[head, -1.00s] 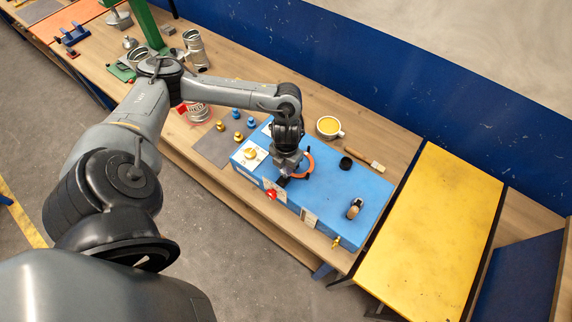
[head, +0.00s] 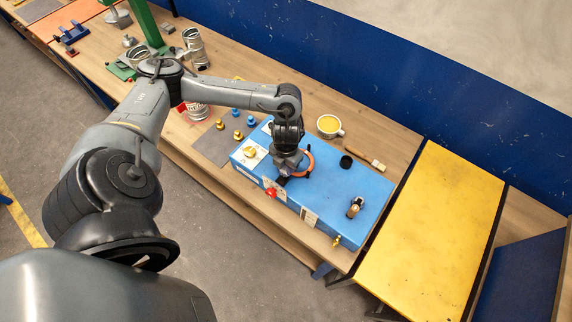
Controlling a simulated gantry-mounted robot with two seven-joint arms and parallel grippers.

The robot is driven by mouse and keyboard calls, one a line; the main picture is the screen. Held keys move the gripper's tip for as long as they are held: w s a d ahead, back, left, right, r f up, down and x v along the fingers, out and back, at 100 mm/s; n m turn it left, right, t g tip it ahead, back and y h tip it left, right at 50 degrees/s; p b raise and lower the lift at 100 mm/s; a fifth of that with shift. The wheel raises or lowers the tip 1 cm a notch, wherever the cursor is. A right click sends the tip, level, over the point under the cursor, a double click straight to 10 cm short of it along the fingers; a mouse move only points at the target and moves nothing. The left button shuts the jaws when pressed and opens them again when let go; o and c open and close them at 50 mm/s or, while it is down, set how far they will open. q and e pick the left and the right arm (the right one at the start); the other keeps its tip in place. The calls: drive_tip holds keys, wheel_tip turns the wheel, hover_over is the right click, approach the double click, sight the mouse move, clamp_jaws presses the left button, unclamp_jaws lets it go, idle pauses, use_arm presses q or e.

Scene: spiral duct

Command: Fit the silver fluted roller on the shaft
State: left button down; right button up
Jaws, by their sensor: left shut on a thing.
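My left gripper (head: 283,180) is over the front edge of the blue box-shaped machine (head: 330,195), pointing down beside an orange ring (head: 308,162). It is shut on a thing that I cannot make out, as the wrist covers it. I cannot pick out the silver fluted roller for certain. The shaft is not clear either. A gold round part (head: 250,152) sits on a white plate at the machine's left end. A small metal and brown part (head: 355,207) stands toward its right end. My right gripper is not in view.
Several small blue and gold parts (head: 238,135) stand at a grey mat (head: 213,147) left of the machine. Behind it are a cup of yellow stuff (head: 329,126) and a brush (head: 376,166). A bare yellow table (head: 440,235) is at right.

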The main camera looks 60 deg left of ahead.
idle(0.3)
use_arm(q)
drive_tip(key=shift+f, duration=0.4)
idle(0.6)
drive_tip(key=shift+f+b, duration=0.25)
drive_tip(key=shift+b, duration=0.05)
idle(0.4)
drive_tip(key=shift+f, duration=0.1)
idle(0.6)
drive_tip(key=c, duration=0.5)
unclamp_jaws()
drive_tip(key=shift+c, duration=0.2)
drive_tip(key=shift+r+p, duration=1.9)
drive_tip(key=shift+r, duration=0.35)
drive_tip(key=shift+r+p, duration=1.55)
drive_tip(key=shift+r, duration=0.25)
drive_tip(key=shift+d, duration=0.1)
